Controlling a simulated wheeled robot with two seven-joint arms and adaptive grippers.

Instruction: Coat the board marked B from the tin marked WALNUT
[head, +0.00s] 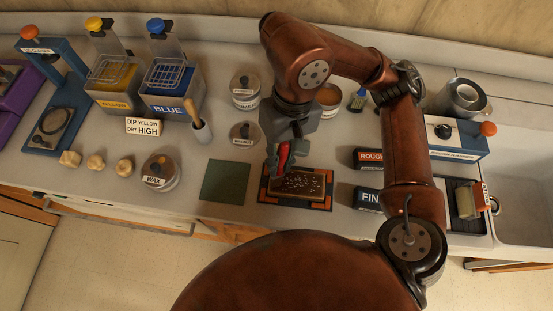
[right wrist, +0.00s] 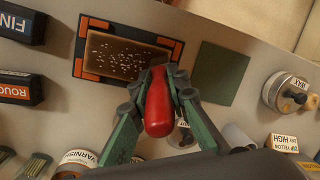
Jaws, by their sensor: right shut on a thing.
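A brown board (head: 303,182) covered with pale specks lies on a dark mat with orange corners (head: 263,194); it also shows in the right wrist view (right wrist: 112,58). I cannot read a letter on it. The tin marked WALNUT (head: 237,141) stands behind and left of the board, with a grey knobbed top. My right gripper (head: 288,150) is shut on a red-handled tool (right wrist: 158,105), above the rear left edge of the board. The tool's working end is hidden, and I cannot tell whether it touches the board. My left gripper is not in view.
A green mat (head: 225,182) lies left of the board. ROUGH (head: 369,158) and FINE (head: 368,199) blocks stand to its right. An open tin with brown contents (head: 329,96) and another labelled tin (head: 245,92) stand behind. The WAX tin (head: 160,172) is further left; a sink is far right.

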